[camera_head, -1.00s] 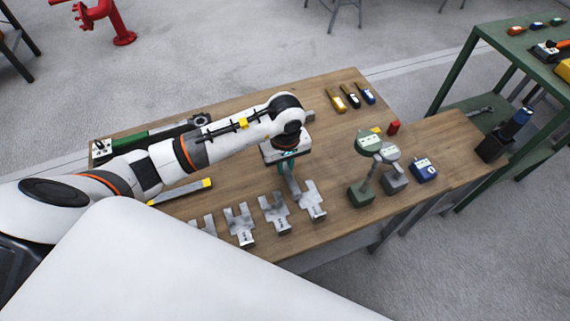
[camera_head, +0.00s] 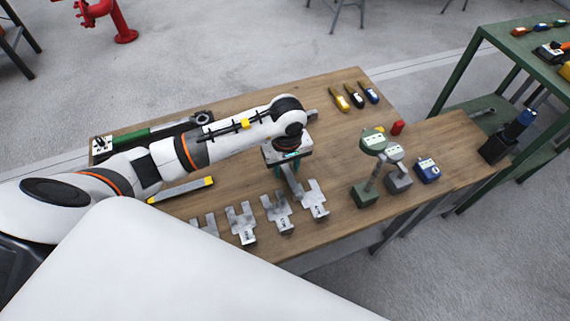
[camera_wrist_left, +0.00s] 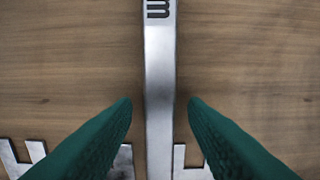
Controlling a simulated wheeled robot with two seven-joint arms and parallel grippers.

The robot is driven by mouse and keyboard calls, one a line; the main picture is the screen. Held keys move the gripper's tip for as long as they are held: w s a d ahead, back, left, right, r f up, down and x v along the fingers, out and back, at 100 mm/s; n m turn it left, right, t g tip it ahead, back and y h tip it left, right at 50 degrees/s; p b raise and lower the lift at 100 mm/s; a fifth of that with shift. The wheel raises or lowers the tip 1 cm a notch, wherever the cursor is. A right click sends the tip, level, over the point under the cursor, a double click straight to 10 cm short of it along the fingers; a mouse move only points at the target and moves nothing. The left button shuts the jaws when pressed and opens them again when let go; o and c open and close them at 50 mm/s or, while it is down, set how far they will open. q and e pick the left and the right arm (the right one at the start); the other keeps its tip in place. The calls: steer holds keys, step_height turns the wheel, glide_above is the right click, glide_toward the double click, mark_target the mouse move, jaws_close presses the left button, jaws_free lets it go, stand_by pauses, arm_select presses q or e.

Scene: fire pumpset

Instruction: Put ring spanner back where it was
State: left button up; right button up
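The ring spanner is a flat grey metal bar. In the left wrist view its shaft (camera_wrist_left: 160,95), with dark lettering at the top, runs upright through the middle. In the head view the spanner (camera_head: 294,184) shows below my left gripper (camera_head: 290,160), its near end beside the metal brackets. My left gripper's green fingers (camera_wrist_left: 160,105) stand either side of the shaft with a visible gap on both sides, so it is open around the spanner. The spanner's far part is hidden under the gripper. My right gripper is not in view.
Several grey forked brackets (camera_head: 241,223) line the table's near edge. A green-based stand (camera_head: 364,194) and a blue box (camera_head: 427,170) are to the right. A yellow-tipped bar (camera_head: 181,190) lies left. Marker-like tools (camera_head: 354,97) lie at the back. The wooden table (camera_head: 240,178) has clear room mid-right.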

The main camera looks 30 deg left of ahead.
arm_select(q)
steer(key=shift+f, duration=0.3)
step_height(320, 180, up, 14)
steer(key=p, duration=0.1)
steer(key=shift+d+f, duration=0.2)
steer(key=shift+d, duration=0.05)
steer(key=shift+p, duration=0.3)
stand_by(1.4)
